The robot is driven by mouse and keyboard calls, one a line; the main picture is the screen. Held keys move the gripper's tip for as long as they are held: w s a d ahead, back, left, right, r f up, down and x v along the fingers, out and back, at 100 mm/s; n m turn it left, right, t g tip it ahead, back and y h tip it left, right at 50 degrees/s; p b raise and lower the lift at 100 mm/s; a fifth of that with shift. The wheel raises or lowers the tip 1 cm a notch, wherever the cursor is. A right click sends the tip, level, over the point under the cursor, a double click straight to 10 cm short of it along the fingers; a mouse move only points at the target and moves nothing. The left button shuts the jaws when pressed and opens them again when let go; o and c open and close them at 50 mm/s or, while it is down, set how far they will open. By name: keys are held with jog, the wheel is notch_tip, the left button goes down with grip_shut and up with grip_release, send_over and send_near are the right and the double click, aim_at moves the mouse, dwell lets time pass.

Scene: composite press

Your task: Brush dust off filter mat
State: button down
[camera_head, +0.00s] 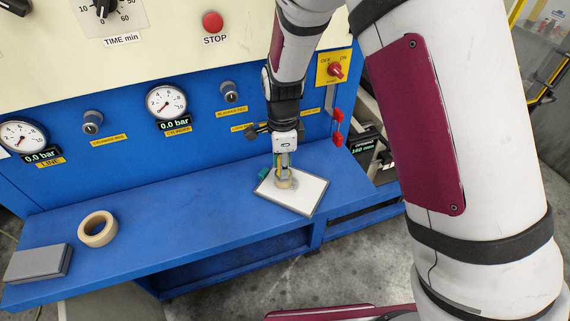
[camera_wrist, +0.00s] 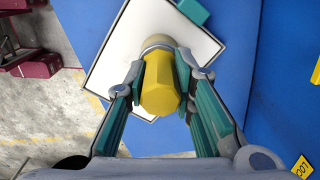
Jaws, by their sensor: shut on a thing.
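The filter mat (camera_head: 306,194) is a white rectangle with a dark frame, lying flat on the blue shelf near its front edge. It fills the upper middle of the wrist view (camera_wrist: 205,45). My gripper (camera_head: 284,172) is over the mat's left part and is shut on a brush with a yellow handle (camera_wrist: 160,85). The brush's pale round end (camera_head: 284,184) points down at the mat and looks to be touching it or just above. The wrist view shows both fingers (camera_wrist: 160,78) around the handle. The bristle tips are mostly hidden. I cannot make out dust on the mat.
A small teal block (camera_head: 263,173) sits beside the mat's left corner. A tape roll (camera_head: 98,229) and a grey box (camera_head: 38,264) are on the left of the blue shelf (camera_head: 180,220). The shelf between roll and mat is clear. The press panel with gauges (camera_head: 166,102) rises behind.

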jog(key=shift+r+p, duration=0.9)
jog(key=shift+r, duration=2.65)
jog(key=c, duration=2.1)
grip_release()
grip_shut()
jog(key=shift+s+f, duration=0.1)
jog(key=shift+f, duration=2.9)
jog(key=shift+f, duration=0.6)
